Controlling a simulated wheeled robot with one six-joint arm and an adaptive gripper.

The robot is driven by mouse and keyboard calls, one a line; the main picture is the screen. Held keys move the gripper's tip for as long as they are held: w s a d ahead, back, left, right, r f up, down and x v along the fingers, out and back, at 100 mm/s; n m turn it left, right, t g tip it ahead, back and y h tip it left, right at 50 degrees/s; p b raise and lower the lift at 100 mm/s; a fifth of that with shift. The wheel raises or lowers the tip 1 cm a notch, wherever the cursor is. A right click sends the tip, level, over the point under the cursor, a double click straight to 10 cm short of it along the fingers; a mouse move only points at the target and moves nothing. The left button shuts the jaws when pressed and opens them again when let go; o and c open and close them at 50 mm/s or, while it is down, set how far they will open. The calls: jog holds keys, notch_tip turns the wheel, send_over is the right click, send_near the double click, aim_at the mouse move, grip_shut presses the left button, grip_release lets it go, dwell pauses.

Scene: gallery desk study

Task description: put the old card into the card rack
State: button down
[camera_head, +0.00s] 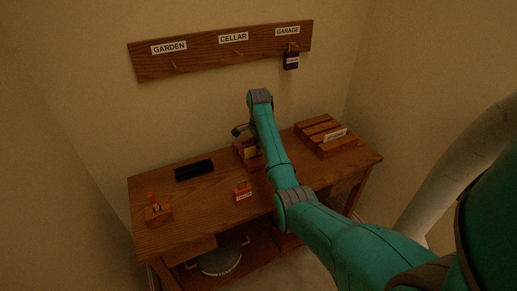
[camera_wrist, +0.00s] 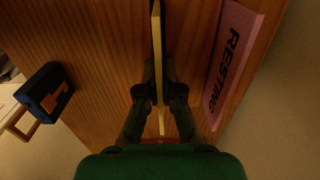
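A thin cream card (camera_wrist: 157,40) stands edge-on between the fingertips of my gripper (camera_wrist: 159,82) in the wrist view. The fingers are close together and look shut on it. In the head view my gripper (camera_head: 243,130) is mostly hidden behind my arm, at a small wooden holder (camera_head: 240,146) near the back middle of the desk. A pink label reading RESTING (camera_wrist: 232,65) lies to the right of the card in the wrist view. A slotted wooden rack (camera_head: 318,125) stands at the desk's right back and bears a white label (camera_head: 336,135).
A black tray (camera_head: 194,170) lies left of the holder. A small wooden block (camera_head: 158,213) with an orange piece and another labelled block (camera_head: 243,195) stand in front on the desk (camera_head: 200,212). A dark tag (camera_head: 291,61) hangs under GARAGE on the wall board (camera_head: 205,50).

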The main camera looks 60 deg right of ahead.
jog(key=shift+f, duration=0.35)
jog(key=c, duration=1.3)
grip_release()
jog(key=shift+s+f, duration=0.1)
jog(key=shift+f, duration=0.1)
